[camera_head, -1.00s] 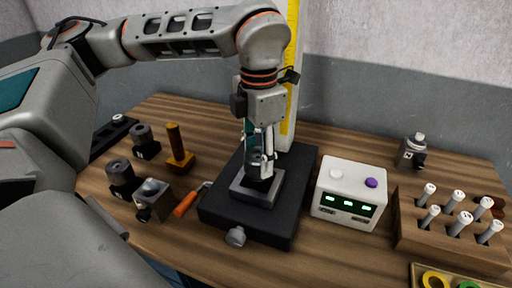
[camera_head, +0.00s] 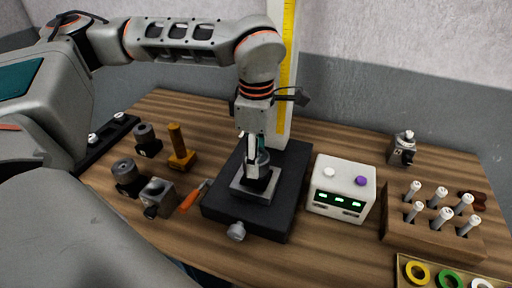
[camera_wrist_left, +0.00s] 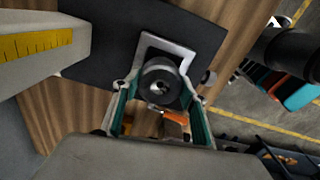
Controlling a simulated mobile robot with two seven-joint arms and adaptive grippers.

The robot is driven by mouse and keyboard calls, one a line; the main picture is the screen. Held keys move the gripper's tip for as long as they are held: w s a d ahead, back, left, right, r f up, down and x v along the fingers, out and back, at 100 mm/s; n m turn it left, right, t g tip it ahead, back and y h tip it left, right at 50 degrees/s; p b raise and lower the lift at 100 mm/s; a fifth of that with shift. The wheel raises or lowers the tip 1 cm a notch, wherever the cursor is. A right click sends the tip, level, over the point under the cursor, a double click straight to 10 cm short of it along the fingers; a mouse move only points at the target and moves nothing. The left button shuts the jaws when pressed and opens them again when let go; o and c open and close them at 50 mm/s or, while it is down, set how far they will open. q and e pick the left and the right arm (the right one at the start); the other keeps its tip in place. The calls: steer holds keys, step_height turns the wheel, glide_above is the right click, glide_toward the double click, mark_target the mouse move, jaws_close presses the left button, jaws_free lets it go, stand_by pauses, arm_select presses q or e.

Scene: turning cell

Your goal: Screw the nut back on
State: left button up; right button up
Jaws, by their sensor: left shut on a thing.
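The nut (camera_wrist_left: 160,83) looks like a dark round ring with a hole through its middle, and a lighter part shows inside the hole. My left gripper (camera_head: 258,165) points down over the black fixture base (camera_head: 290,180) and is shut on the nut, one finger on each side. In the left wrist view the gripper (camera_wrist_left: 160,92) has the nut between its green-sided fingers, above the grey square plate (camera_wrist_left: 180,48). In the head view the fingers hide most of the nut. I cannot tell how far it sits on a thread. My right gripper is not in view.
A white box (camera_head: 342,188) with green displays stands right of the base. A wooden rack (camera_head: 430,232) of several pins is farther right. An orange-handled tool (camera_head: 193,197) and dark round parts (camera_head: 126,172) lie left. A column with a yellow scale (camera_head: 287,70) rises behind.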

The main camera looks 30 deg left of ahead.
arm_select(q)
steer(key=shift+m, duration=0.9)
steer(key=shift+p, duration=0.3)
steer(key=shift+r+m+p, duration=0.15)
steer(key=shift+m+p, duration=0.35)
steer(key=shift+m, duration=0.4)
steer(key=m, duration=0.5)
steer(key=shift+m, duration=1.2)
steer(key=shift+m, duration=1)
steer(key=shift+w+m, duration=0.1)
steer(key=shift+m, duration=1.2)
